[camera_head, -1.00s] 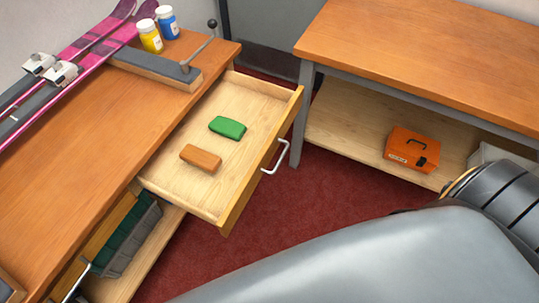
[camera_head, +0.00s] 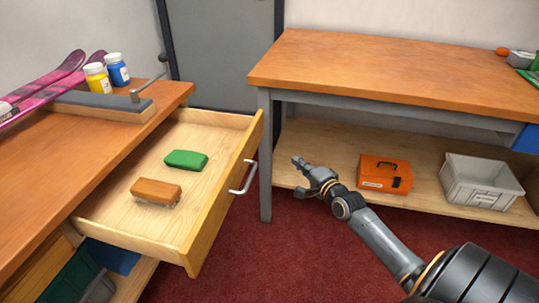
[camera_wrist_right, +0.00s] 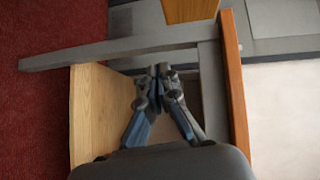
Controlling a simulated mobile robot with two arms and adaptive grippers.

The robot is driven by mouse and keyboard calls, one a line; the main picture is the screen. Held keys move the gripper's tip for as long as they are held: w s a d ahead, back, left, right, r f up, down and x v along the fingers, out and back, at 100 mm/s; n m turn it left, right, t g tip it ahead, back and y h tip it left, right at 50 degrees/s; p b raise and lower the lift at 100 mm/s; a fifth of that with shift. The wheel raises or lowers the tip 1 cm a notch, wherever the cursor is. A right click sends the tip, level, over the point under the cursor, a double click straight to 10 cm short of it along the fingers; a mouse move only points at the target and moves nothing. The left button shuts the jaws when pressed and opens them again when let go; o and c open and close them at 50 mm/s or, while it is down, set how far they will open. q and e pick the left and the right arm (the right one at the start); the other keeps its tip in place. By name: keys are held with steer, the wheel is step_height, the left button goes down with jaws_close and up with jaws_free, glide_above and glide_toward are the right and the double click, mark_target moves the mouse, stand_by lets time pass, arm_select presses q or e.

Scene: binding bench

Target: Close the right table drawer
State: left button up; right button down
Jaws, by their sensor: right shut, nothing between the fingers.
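The right table drawer (camera_head: 222,197) is pulled out from the left bench in the head view, with its silver handle (camera_head: 243,177) on the front panel. Inside it lie a green block (camera_head: 186,160) and an orange-brown block (camera_head: 156,191). My right gripper (camera_head: 298,163) is to the right of the handle and apart from it, in front of the other table's lower shelf. It is shut and empty. In the right wrist view the gripper's fingers (camera_wrist_right: 159,72) are together, and the drawer handle cannot be made out. My left gripper is not in view.
The second table (camera_head: 390,72) has a grey leg (camera_head: 265,160) close to the drawer front. Its lower shelf holds an orange case (camera_head: 384,174) and a grey bin (camera_head: 480,182). Yellow (camera_head: 97,78) and blue (camera_head: 117,70) jars stand on the left bench. Red carpet (camera_head: 290,250) is clear.

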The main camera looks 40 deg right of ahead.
step_height(320, 180, up, 4)
steer(key=m+t, duration=0.1)
steer(key=b, duration=0.3)
glide_toward(261, 128)
steer(key=w+d, duration=0.1)
steer(key=d, duration=0.3)
steer(key=w, duration=0.1)
steer(key=w+a, duration=0.1)
steer(key=w, duration=0.1)
steer(key=w+a, duration=0.1)
steer(key=shift+w+f+b, duration=0.25)
steer(key=shift+b, duration=0.1)
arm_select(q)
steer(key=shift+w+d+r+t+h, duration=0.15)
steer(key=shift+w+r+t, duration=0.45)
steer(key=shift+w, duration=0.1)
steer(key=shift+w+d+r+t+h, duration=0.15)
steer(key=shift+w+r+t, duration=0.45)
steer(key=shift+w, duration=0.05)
arm_select(e)
steer(key=shift+w+a, duration=0.35)
steer(key=shift+a, duration=0.05)
